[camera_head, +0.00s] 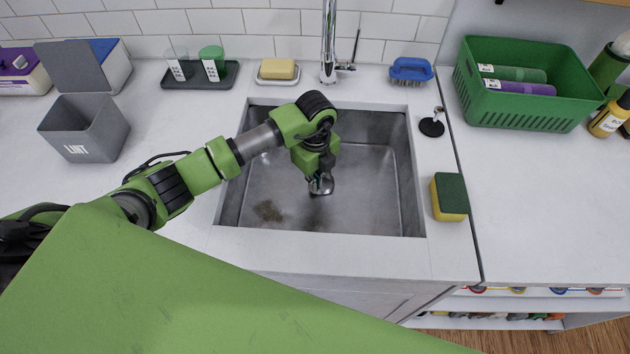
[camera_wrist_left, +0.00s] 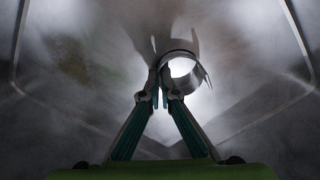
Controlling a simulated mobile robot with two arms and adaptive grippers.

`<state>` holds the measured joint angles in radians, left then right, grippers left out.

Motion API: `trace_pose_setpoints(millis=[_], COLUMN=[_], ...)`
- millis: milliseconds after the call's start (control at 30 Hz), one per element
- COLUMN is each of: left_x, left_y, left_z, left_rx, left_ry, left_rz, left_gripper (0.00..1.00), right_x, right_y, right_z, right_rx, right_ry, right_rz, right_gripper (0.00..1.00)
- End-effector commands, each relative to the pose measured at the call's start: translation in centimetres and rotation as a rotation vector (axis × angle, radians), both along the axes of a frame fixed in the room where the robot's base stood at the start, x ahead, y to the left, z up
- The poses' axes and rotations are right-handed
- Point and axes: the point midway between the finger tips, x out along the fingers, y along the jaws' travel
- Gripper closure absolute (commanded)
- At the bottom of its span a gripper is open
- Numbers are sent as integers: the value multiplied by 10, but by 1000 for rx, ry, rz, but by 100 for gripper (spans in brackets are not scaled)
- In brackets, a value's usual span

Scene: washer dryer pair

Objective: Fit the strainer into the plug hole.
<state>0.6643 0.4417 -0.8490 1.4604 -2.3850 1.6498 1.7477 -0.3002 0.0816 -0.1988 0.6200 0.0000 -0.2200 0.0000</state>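My left gripper (camera_head: 320,186) reaches down into the steel sink (camera_head: 365,205), near the middle of the basin. In the left wrist view its two fingers (camera_wrist_left: 163,86) come close together on a shiny curved metal piece, which looks like the strainer (camera_wrist_left: 186,53). A bright round opening shows within its curve. In the head view the strainer (camera_head: 322,187) is a small steel shape at the fingertips. It appears held; its contact with the basin is unclear. The plug hole cannot be made out, being hidden behind the gripper and strainer. My right gripper is not in view.
A brown stain (camera_head: 268,211) marks the basin floor. The faucet (camera_head: 329,45) stands behind the sink. A black stopper (camera_head: 432,126) and a sponge (camera_head: 450,197) lie on the right rim. A green basket (camera_head: 520,112) stands further right, and a grey lint bin (camera_head: 84,128) at left.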

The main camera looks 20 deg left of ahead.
Motion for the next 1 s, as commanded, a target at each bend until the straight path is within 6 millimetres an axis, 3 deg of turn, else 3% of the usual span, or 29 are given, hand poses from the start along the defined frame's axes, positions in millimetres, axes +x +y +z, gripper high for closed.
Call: trace_pose_setpoints(millis=[167, 267, 667, 767, 1000], left_x=[0, 0, 0, 1, 2], left_y=[0, 0, 0, -1, 0], left_z=[-3, -3, 1, 9, 58], left_rx=[0, 0, -1, -2, -2], left_ry=[0, 0, 0, -4, -6], left_rz=[0, 0, 0, 0, -1], left_gripper=[100, 80, 79, 79, 79], right_x=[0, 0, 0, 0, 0], right_y=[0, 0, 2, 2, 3], right_z=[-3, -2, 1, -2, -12], right_rx=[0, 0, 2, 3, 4], right_ry=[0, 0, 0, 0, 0], right_rz=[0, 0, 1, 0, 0], right_gripper=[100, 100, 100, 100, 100])
